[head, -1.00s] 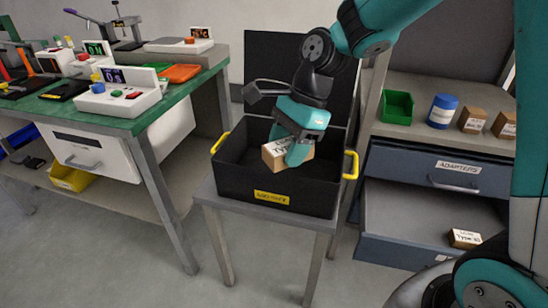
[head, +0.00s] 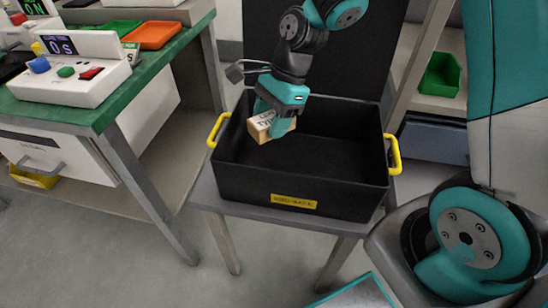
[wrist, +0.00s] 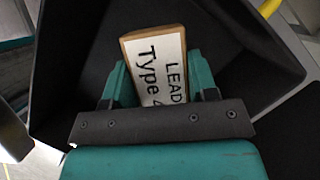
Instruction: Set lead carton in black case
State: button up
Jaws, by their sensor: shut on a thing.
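The lead carton (head: 266,125) is a small tan box with a white label. In the wrist view the carton (wrist: 155,62) shows the words "LEAD" and "Type", with the rest cut off by my gripper. My gripper (head: 282,117) is shut on the carton and holds it over the left part of the black case. The black case (head: 290,187) is an open bin with yellow handles and a yellow label, standing on a small grey table. In the wrist view the case's dark interior (wrist: 235,42) surrounds the carton. I cannot tell whether the carton touches the case floor.
A green-topped bench (head: 150,60) with a white timer box (head: 75,82) and an orange tray (head: 154,35) stands at the left. A shelf with a green bin (head: 440,76) is at the right. The case's right half is empty.

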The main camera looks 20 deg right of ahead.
aim_at(266, 166)
notch_tip(266, 166, down, 10)
jog(key=b, duration=0.2)
jog(key=shift+f+b, duration=0.1)
jog(key=shift+b, duration=0.25)
jog(key=shift+s+f, duration=0.1)
jog(key=o, duration=0.9)
jog(key=shift+o, duration=0.2)
jog(key=p+v, duration=0.4)
jog(key=v, duration=0.8)
jog(key=shift+a, duration=0.1)
jog(key=s+a+r+n, duration=0.4)
jog(key=s+r+n, duration=0.2)
jog(key=s+n, duration=0.3)
jog(key=s+a+r+n, duration=0.4)
jog(key=s+r+n, duration=0.2)
jog(key=s+n, duration=0.4)
jog(key=n, duration=0.4)
jog(key=shift+r+t, duration=0.3)
jog(key=shift+r, duration=0.1)
